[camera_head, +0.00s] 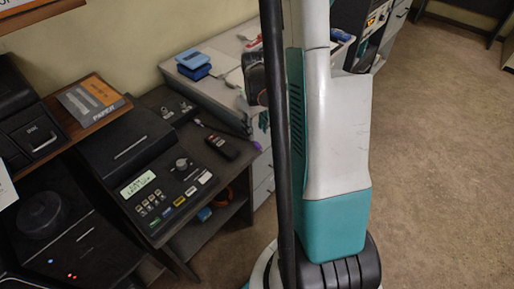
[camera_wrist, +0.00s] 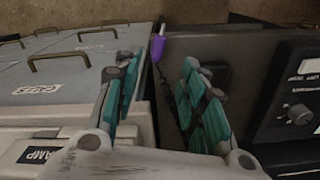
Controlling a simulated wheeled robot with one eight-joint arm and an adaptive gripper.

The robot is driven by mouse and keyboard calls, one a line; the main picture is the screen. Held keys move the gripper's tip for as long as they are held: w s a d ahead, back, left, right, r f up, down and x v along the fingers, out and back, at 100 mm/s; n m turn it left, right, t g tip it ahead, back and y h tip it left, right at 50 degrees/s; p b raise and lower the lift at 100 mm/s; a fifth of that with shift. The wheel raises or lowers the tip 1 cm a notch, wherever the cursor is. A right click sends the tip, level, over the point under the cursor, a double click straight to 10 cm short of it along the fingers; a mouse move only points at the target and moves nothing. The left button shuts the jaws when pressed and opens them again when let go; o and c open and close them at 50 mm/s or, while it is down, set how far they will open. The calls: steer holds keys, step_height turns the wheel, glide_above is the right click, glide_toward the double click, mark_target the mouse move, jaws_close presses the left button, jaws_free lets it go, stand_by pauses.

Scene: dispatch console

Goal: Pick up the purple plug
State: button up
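The purple plug (camera_head: 257,145) is small and shows at the right edge of the dark console desk in the head view, beside my arm. In the wrist view the purple plug (camera_wrist: 157,49) appears between and just beyond the fingertips of my gripper (camera_wrist: 162,72), nearer the left finger. The teal-padded fingers are spread apart with nothing held between them. A dark cord seems to run down from near the plug between the fingers. In the head view my arm hides most of the gripper.
A dark console (camera_head: 150,180) with a lit display and a black handset (camera_head: 222,147) stand left of the plug. Grey drawers with handles (camera_wrist: 85,65) lie left in the wrist view, and a black panel with a knob (camera_wrist: 299,114) right. Open carpet (camera_head: 440,170) lies right.

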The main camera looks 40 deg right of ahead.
mark_target(258, 144)
steer(key=f+b, duration=0.1)
steer(key=f, duration=0.1)
steer(key=f+b, duration=0.1)
steer(key=f, duration=0.1)
steer(key=f+b, duration=0.1)
steer(key=f, duration=0.2)
steer(key=shift+s+d+f, duration=0.1)
steer(key=shift+s+d, duration=0.05)
steer(key=shift+s, duration=0.1)
jaws_close()
